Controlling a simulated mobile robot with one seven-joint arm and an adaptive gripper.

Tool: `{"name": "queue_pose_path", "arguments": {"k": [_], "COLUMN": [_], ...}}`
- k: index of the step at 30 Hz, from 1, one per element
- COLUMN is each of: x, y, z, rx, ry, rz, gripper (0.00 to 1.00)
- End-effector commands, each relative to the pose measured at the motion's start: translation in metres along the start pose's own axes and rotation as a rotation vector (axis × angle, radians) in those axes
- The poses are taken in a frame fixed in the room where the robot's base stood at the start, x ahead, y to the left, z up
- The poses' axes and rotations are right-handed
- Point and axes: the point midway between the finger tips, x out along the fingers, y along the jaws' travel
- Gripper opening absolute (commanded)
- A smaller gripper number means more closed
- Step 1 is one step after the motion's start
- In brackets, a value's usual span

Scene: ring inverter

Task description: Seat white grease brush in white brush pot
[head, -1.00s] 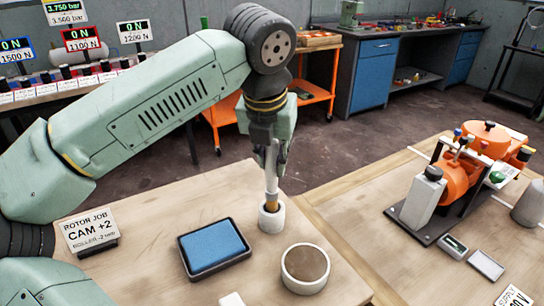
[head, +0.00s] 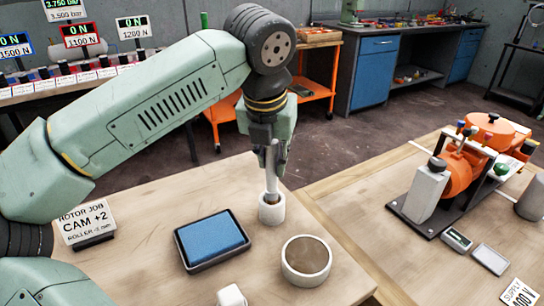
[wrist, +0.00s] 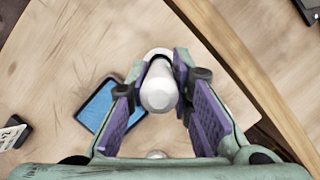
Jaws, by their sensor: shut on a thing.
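The white grease brush (head: 271,182) stands about upright in the head view, and its lower end is inside the mouth of the white brush pot (head: 272,213). The pot wall hides the bristle tip, so I cannot tell whether it touches the bottom. My gripper (head: 273,150) is above the pot and shut on the upper handle. In the wrist view the rounded handle end of the brush (wrist: 158,92) shows between the purple-padded fingers. The pot rim (wrist: 158,53) shows partly behind it.
A blue pad in a dark tray (head: 211,241) lies left of the pot. A wide round white dish (head: 306,261) stands in front of it. The ROTOR JOB sign (head: 88,222) is at the left. An orange machine (head: 462,172) stands on the right table.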

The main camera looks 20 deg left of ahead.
Motion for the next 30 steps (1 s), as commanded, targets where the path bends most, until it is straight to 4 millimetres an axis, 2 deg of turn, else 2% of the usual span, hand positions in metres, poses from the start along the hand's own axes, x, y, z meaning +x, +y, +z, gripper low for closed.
{"name": "queue_pose_path", "arguments": {"k": [20, 21, 30], "x": [0.017, 0.017, 0.016], "y": [0.0, 0.0, 0.0], "z": [-0.006, -0.005, -0.005], "rx": [0.0, 0.0, 0.0], "ry": [0.0, 0.0, 0.0], "rz": [0.0, 0.0, 0.0], "gripper": [0.0, 0.21, 0.41]}}
